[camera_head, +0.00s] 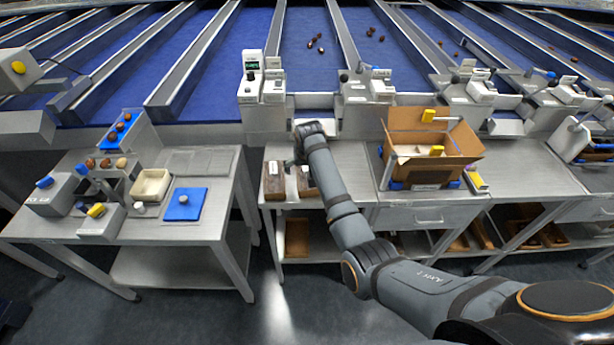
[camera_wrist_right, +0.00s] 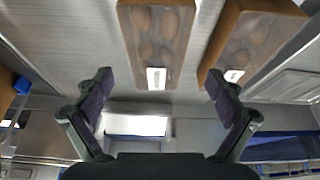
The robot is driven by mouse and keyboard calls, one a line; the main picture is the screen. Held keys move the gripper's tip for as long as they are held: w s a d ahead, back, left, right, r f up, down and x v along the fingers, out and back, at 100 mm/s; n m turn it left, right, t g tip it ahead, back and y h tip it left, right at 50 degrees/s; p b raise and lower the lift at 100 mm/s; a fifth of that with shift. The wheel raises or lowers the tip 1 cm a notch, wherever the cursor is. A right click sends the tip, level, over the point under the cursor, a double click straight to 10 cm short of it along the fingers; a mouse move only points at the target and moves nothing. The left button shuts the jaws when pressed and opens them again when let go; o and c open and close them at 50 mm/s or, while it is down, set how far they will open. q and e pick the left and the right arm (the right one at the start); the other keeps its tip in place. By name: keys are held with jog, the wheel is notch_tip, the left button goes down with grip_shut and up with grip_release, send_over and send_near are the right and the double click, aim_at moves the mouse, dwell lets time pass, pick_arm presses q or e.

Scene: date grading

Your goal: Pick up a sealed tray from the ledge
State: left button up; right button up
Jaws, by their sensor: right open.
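Two brown trays lie side by side on the left end of the middle steel bench (camera_head: 340,158). The left tray (camera_head: 274,187) shows clearly, and the right tray (camera_head: 308,190) is partly covered by my right arm. In the right wrist view both trays, one near the middle (camera_wrist_right: 157,45) and one at the right (camera_wrist_right: 250,42), have clear covers over several brown dates and a white label. My right gripper (camera_wrist_right: 160,80) is open and empty, its fingers spread either side of the middle tray's labelled end. In the head view it (camera_head: 303,150) is small and dark above the trays. My left gripper is not in view.
An open cardboard box (camera_head: 433,165) stands to the right on the bench. Small white machines (camera_head: 262,85) line the back edge. A separate table (camera_head: 205,220) at the left holds a blue pad (camera_head: 185,204) and a cream bin (camera_head: 151,186). A gap separates the tables.

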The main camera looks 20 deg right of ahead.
aim_at(307, 173)
jog(key=shift+d+p+x, duration=0.15)
jog(key=shift+p+x, duration=0.05)
jog(key=shift+x, duration=1.15)
jog(key=shift+d+p+x, duration=0.1)
jog(key=shift+p+x, duration=0.1)
jog(key=shift+x, duration=1.15)
jog(key=shift+r, duration=0.1)
jog(key=shift+c, duration=0.2)
jog(key=shift+c, duration=1.2)
jog(key=c, duration=1.1)
